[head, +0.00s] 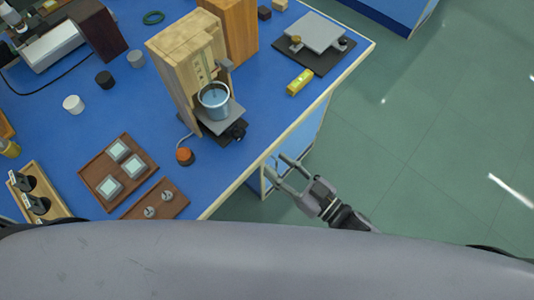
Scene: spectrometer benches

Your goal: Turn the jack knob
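A wooden balance-like case (172,75) stands on the blue bench. A metal beaker (214,98) rests on a small grey platform (236,112) at its front. A dark knob (238,130) sits under the platform's front right corner; this looks like a jack, partly hidden by the plate. A grey plate on a black base (318,35), with a brass-coloured knob (295,40), lies at the far right of the bench. My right gripper (275,168) is open and empty beyond the bench's right edge, apart from both. My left gripper is not in view.
An orange-topped knob (185,156) with a cable, a yellow box (299,82) and wooden trays (119,170) stand on the bench. The bench edge (262,140) lies between the gripper and the case. Floor (420,150) at right is clear.

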